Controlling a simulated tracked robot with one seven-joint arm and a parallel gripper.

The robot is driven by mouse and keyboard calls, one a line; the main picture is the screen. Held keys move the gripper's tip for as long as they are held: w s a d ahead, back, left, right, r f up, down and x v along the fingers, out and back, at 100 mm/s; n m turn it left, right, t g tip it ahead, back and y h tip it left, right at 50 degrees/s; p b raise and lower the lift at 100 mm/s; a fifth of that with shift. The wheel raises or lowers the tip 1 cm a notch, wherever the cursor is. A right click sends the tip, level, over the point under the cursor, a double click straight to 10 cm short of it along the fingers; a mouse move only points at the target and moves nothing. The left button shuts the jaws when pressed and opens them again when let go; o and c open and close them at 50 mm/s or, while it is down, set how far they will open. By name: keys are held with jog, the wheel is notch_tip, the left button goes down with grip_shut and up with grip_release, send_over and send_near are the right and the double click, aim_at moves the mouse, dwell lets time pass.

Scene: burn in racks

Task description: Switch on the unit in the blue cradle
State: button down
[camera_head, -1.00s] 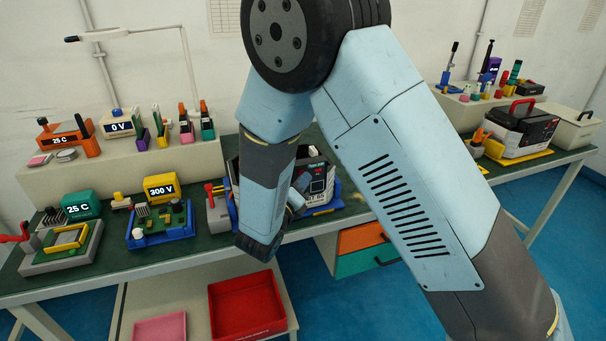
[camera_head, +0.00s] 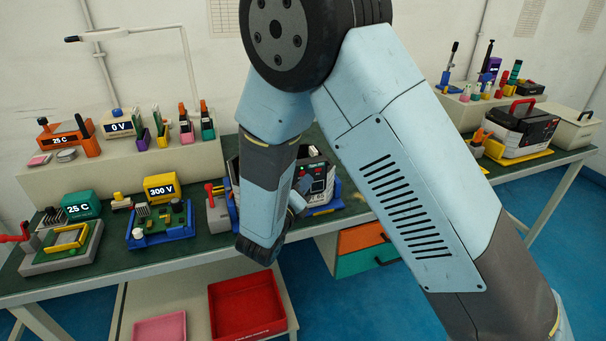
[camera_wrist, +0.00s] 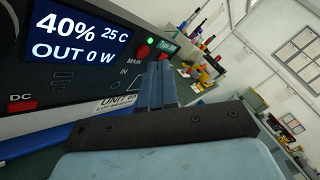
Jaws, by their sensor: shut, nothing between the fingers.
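The unit (camera_head: 326,170) is a black-and-grey box in the blue cradle (camera_head: 338,188) on the bench, partly hidden by my arm in the head view. In the wrist view its front panel (camera_wrist: 92,72) fills the left, with a lit screen (camera_wrist: 82,35) reading 40%, 25 C, OUT 0 W. A green light (camera_wrist: 150,40) glows above a red button (camera_wrist: 142,52) near the label MAIN. Another red control (camera_wrist: 165,47) is to its right. My gripper (camera_wrist: 160,70) is shut and empty, its tips close to these controls; I cannot tell whether they touch.
Another unit (camera_head: 520,128) sits in a yellow cradle at the right. A blue-based board (camera_head: 160,225) and a yellow 300 V meter (camera_head: 161,187) stand to the left. A red tray (camera_head: 246,305) is on the lower shelf.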

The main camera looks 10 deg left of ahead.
jog(key=shift+s+d, duration=0.5)
jog(key=shift+s, duration=0.35)
jog(key=shift+s+d, duration=0.55)
jog(key=shift+s, duration=0.3)
jog(key=shift+s+d, duration=0.5)
jog(key=shift+s, duration=0.35)
jog(key=s+d, duration=0.4)
jog(key=s, duration=0.3)
jog(key=shift+w+d, duration=0.1)
jog(key=d+r+m+g+h, duration=0.25)
jog(key=d+m+g, duration=0.25)
jog(key=d+m, duration=0.3)
jog(key=d+r+m+g+h, duration=0.2)
jog(key=d+r+m+g, duration=0.25)
jog(key=d+m, duration=0.35)
jog(key=d+r+m+g+h, duration=0.25)
jog(key=d+m+g, duration=0.25)
jog(key=d+m, duration=0.3)
jog(key=s+d+r+m+t+y, duration=0.1)
jog(key=s+d+r+m+y, duration=0.2)
jog(key=m, duration=0.6)
jog(key=s+d+r+m+t+y, duration=0.1)
jog(key=s+d+r+m+y, duration=0.2)
jog(key=s+r+m+y, duration=0.2)
jog(key=shift+s+d+r+m+y, duration=0.2)
jog(key=shift+r+m+y, duration=1.6)
jog(key=shift+r+m, duration=0.6)
